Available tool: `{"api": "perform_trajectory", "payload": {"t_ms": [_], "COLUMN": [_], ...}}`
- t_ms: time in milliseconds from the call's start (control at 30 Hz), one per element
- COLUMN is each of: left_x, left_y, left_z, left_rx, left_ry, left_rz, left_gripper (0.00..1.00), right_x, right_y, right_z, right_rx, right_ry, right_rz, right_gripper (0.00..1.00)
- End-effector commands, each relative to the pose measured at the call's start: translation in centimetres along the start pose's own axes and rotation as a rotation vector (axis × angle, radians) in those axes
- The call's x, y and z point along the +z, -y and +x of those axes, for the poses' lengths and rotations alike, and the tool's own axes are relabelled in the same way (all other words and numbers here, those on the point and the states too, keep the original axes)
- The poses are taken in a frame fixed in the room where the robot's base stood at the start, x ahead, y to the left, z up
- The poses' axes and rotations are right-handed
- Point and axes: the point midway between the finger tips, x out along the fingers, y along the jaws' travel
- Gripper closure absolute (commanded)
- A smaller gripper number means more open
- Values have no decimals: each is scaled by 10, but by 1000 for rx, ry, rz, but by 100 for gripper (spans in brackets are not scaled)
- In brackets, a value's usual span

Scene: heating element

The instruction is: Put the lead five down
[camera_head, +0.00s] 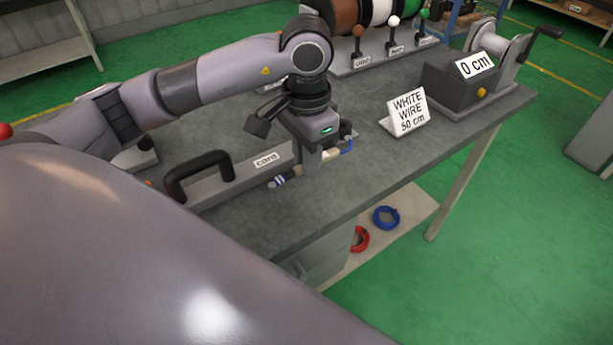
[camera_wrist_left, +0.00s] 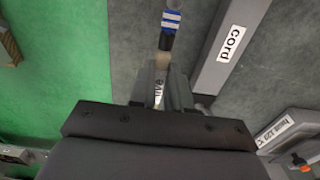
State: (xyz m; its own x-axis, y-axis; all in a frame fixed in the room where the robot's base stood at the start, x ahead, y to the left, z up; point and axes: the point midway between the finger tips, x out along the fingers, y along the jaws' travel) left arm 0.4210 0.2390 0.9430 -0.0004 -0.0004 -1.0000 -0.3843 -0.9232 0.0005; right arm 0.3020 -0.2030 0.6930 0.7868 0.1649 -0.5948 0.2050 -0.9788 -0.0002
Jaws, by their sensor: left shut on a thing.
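My left gripper (camera_head: 318,160) is over the front part of the grey workbench (camera_head: 370,168), beside the bar labelled "cord" (camera_head: 230,178). It is shut on a short lead (camera_head: 279,181), whose blue-and-white striped end sticks out to the left. In the left wrist view the lead (camera_wrist_left: 170,22) runs up from between the fingers (camera_wrist_left: 160,92), with its printed word, which reads like "five", partly hidden. A pale piece and a blue bit show at the gripper's right side. I cannot tell whether the lead touches the bench. My right gripper is not in view.
A black handle (camera_head: 199,179) stands on the bar. A "WHITE WIRE 50 cm" sign (camera_head: 407,111) and a cranked measuring device reading "0 cm" (camera_head: 470,75) are at the right. Wire spools (camera_head: 375,12) stand behind. Blue (camera_head: 386,217) and red (camera_head: 360,239) coils lie on a lower shelf.

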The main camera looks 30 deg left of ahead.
Motion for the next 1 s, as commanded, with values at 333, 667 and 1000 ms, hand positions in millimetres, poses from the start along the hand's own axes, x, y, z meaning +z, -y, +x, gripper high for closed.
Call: {"api": "perform_trajectory", "payload": {"t_ms": [333,667,1000], "left_x": [1,0,0], "left_y": [0,0,0], "left_z": [33,58,60], "left_rx": [2,0,0], "left_ry": [4,-1,0], "left_rz": [-1,-1,-1], "left_gripper": [100,100,58], "right_x": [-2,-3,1], "right_y": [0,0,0], "right_z": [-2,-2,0], "right_rx": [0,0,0], "right_ry": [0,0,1], "right_rz": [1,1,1], "right_gripper": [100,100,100]}}
